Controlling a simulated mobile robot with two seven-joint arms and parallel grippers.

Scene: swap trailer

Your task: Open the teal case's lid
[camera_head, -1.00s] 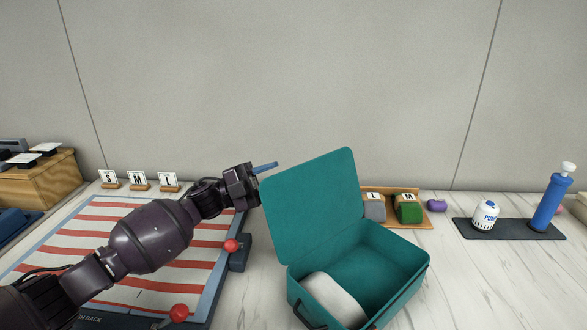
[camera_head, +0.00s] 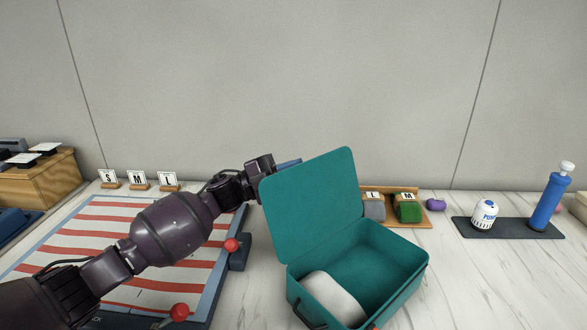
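The teal case (camera_head: 405,290) stands on the table at the centre right. Its lid (camera_head: 312,205) is raised, standing upright and leaning back on the left side of the case. A white rounded thing (camera_head: 335,298) lies inside. My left gripper (camera_head: 289,163) is at the upper left edge of the lid, on its far side. A blue finger shows there, and the lid hides part of the gripper, so I cannot tell whether it is open or shut. My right gripper is not in view.
A red-and-white striped board (camera_head: 150,240) with red knobs lies left, under my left arm. Size cards (camera_head: 138,180) stand behind it. A wooden tray (camera_head: 425,217) with grey and green items is behind the case. A blue pump (camera_head: 551,202) stands far right on a dark mat (camera_head: 460,228).

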